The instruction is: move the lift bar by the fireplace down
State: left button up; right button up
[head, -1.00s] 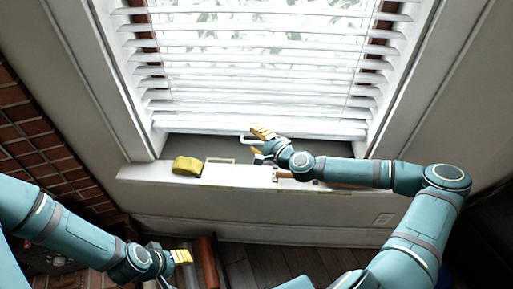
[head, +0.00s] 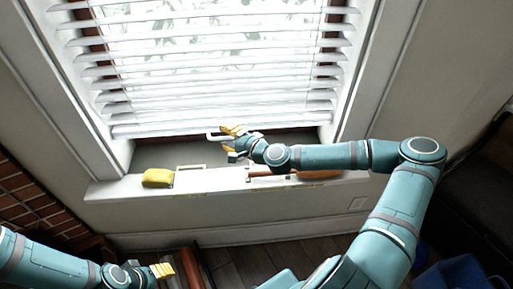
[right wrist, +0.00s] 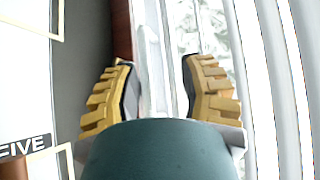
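The lift bar (head: 214,137) is a small white handle at the bottom rail of the white window blinds (head: 215,85). The blinds hang most of the way down, with a strip of brown frame showing under the rail. My right gripper (head: 230,141) is at the bar, its yellow fingers apart above and below it. In the right wrist view the fingers (right wrist: 160,92) are spread, with white surfaces between them. Contact with the bar cannot be told. My left gripper (head: 162,270) is low at the left, away from the window; its opening is unclear.
The white sill (head: 115,190) runs below the window. A yellow block (head: 158,178) stands on its left part, and flat light items lie near the middle. A brick wall (head: 28,195) is at the left. A dark piece of furniture (head: 480,195) stands at the right.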

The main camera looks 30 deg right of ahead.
jog(key=p+v, duration=0.2)
jog(key=v, duration=1.2)
jog(key=shift+p, duration=0.3)
dwell(0.7)
dwell(0.4)
